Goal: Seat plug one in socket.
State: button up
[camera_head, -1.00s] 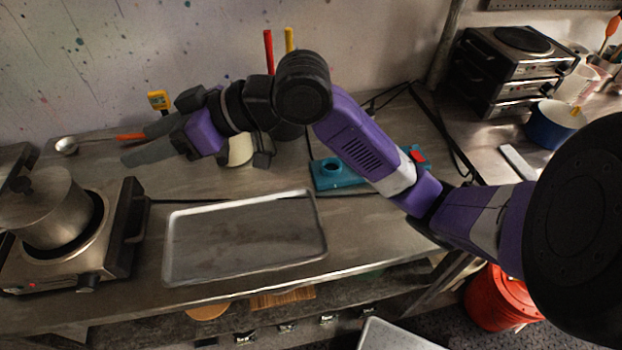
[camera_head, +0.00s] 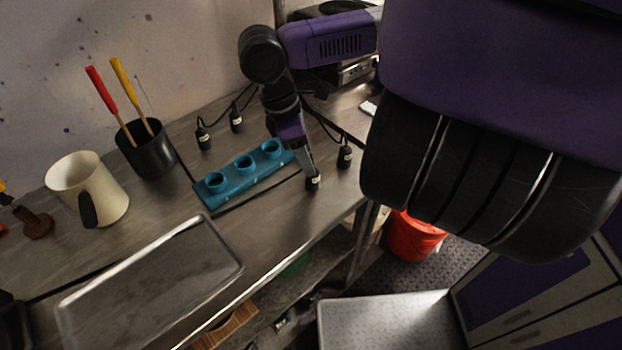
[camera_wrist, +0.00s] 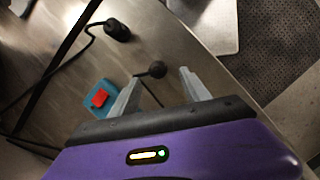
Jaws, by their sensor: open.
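The teal block with round sockets (camera_head: 239,180) lies on the counter; its end with a red switch (camera_wrist: 100,99) shows in the wrist view. My gripper (camera_head: 308,168) is open and points down just right of the block. A black plug (camera_head: 313,182) is at its fingertips; in the wrist view this plug (camera_wrist: 154,70) appears between the open fingers (camera_wrist: 160,80), not clasped. A second black plug (camera_head: 345,157) stands to the right, also in the wrist view (camera_wrist: 117,30). Two more plugs (camera_head: 204,138) (camera_head: 236,120) stand behind the block. I cannot read which is plug one.
A metal tray (camera_head: 150,285), a cream mug (camera_head: 100,190) and a black cup (camera_head: 148,155) with red and yellow handled tools stand left. Black cables run behind the block and near the plugs. The counter's front edge is close to my gripper.

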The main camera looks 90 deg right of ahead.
aim_at(313, 179)
jog(key=shift+d+p+x, duration=0.15)
jog(key=shift+p+x, duration=0.05)
jog(key=shift+x, duration=1.5)
jog(key=shift+d+p+x, duration=0.15)
jog(key=shift+x, duration=1.55)
jog(key=shift+w, duration=0.1)
grip_shut()
